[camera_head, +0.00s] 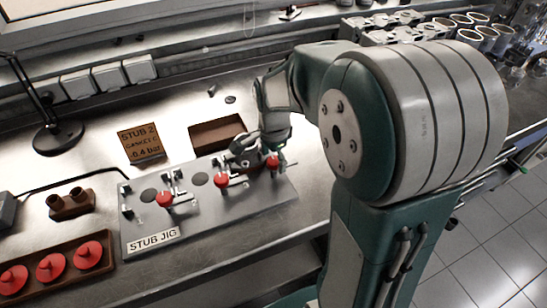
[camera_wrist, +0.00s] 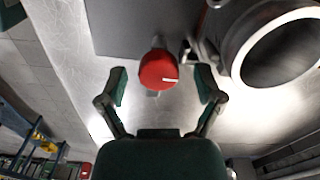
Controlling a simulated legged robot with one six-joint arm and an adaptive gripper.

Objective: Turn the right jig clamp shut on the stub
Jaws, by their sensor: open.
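The grey jig plate (camera_head: 205,222), labelled STUB JIG, lies on the metal bench in the head view. Three red clamp knobs stand along it. The right clamp knob (camera_head: 272,162) is beside my gripper (camera_head: 262,158). In the wrist view this red knob (camera_wrist: 158,70), with a white mark, lies between the fingers of my gripper (camera_wrist: 162,85). The fingers are open, with a gap on each side of the knob. A round metal ring (camera_wrist: 236,45), apparently the stub, is right of the knob. My gripper partly hides the right clamp in the head view.
The middle knob (camera_head: 221,180) and left knob (camera_head: 164,199) stand on the same plate. A brown tray (camera_head: 217,133) and a STUB 2 sign (camera_head: 141,143) lie behind. A tray of red caps (camera_head: 51,267) is at front left, and a black lamp (camera_head: 58,138) at back left.

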